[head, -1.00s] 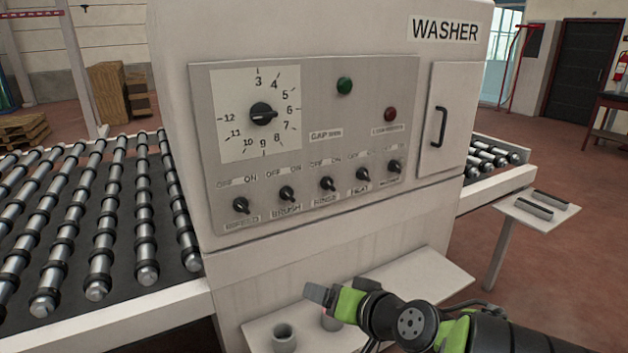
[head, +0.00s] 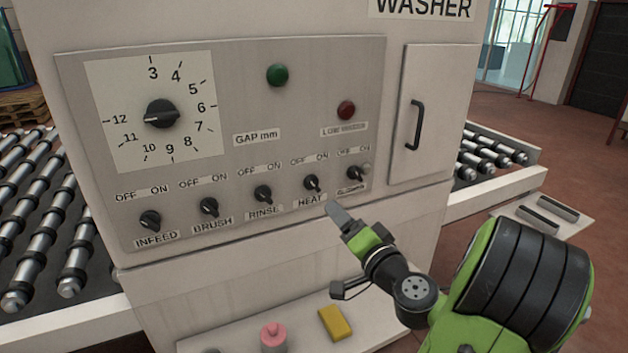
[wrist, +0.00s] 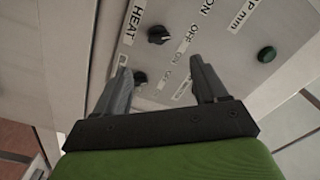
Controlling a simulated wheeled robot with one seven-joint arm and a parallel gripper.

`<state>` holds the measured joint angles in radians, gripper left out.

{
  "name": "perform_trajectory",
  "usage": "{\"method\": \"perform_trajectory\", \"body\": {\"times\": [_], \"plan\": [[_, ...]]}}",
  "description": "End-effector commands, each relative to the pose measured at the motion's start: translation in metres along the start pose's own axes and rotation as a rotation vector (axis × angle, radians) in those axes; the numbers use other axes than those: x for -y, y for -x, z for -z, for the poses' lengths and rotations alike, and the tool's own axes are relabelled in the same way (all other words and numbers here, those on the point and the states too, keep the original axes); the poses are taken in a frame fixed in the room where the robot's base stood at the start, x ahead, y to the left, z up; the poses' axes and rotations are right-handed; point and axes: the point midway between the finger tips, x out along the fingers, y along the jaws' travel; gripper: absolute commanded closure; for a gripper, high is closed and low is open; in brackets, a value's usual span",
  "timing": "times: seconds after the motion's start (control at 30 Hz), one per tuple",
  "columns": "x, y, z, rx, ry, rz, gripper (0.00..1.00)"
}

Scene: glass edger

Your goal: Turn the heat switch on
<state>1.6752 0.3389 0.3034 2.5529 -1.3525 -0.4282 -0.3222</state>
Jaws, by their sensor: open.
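The heat switch is a small black rotary knob (head: 312,183) with OFF and ON above it and HEAT below it, on the grey washer panel. In the wrist view the heat knob (wrist: 158,35) is beside the sideways HEAT label, above the gap between my fingertips. Which way its pointer sits is too small to tell. My gripper (head: 338,212) is open and empty, just below and right of the heat knob. In the wrist view my gripper's (wrist: 160,68) fingers straddle the view of the neighbouring knob (wrist: 140,77). Contact with the panel is not visible.
Other knobs stand close by: rinse (head: 263,194) to the left and a fifth knob (head: 355,174) to the right. A door handle (head: 415,125) sticks out further right. A shelf below holds a yellow block (head: 335,323) and a pink-topped item (head: 273,336).

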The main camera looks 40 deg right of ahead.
Motion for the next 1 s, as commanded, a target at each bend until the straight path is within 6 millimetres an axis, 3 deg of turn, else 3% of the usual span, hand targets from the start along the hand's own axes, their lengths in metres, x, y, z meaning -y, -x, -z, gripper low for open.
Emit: {"method": "perform_trajectory", "body": {"times": [0.03,0.53,0.7,0.93,1.0], "plan": [[0.007,-0.007,0.003,0.007,-0.009,-0.001,0.28],[0.004,-0.124,0.000,0.005,0.001,-0.002,0.28],[0.001,-0.139,-0.001,0.005,0.002,-0.004,0.28],[0.000,-0.140,-0.002,0.004,0.002,-0.005,0.28],[0.000,-0.139,-0.002,0.004,0.002,-0.005,0.37]]}}
